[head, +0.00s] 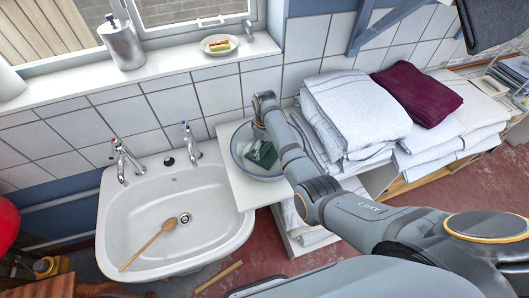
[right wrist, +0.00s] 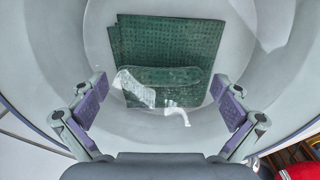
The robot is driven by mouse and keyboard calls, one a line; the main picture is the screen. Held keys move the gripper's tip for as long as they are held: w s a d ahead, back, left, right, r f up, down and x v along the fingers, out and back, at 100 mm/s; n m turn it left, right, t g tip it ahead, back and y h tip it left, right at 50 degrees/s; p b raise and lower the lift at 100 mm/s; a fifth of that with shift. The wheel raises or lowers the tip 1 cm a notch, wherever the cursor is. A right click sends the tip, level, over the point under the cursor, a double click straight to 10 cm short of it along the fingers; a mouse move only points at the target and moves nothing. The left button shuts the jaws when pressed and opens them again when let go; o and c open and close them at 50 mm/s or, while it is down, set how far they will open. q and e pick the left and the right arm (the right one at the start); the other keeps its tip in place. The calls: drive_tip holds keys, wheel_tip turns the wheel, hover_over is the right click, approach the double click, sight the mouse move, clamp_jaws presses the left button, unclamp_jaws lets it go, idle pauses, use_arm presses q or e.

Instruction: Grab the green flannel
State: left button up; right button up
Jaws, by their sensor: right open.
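The green flannel (head: 264,154) lies in a round grey basin (head: 238,160) on a small white stand to the right of the sink. In the right wrist view the flannel (right wrist: 180,38) is a folded, dark green textured cloth at the bottom of the basin. A greenish oblong shape and a clear and white item (right wrist: 138,92) show over its near part. My right gripper (right wrist: 161,103) is open above the basin, with its fingers on either side of the flannel's near end and nothing held. In the head view my right arm hides part of the basin. My left gripper is not in view.
A white sink (head: 155,215) with two taps and a wooden spoon (head: 150,243) is left of the basin. Stacked white towels (head: 355,108) and a maroon towel (head: 416,92) are to the right. A tiled wall and a windowsill (head: 150,75) stand behind.

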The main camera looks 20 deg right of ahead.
drive_tip(key=c, duration=1.1)
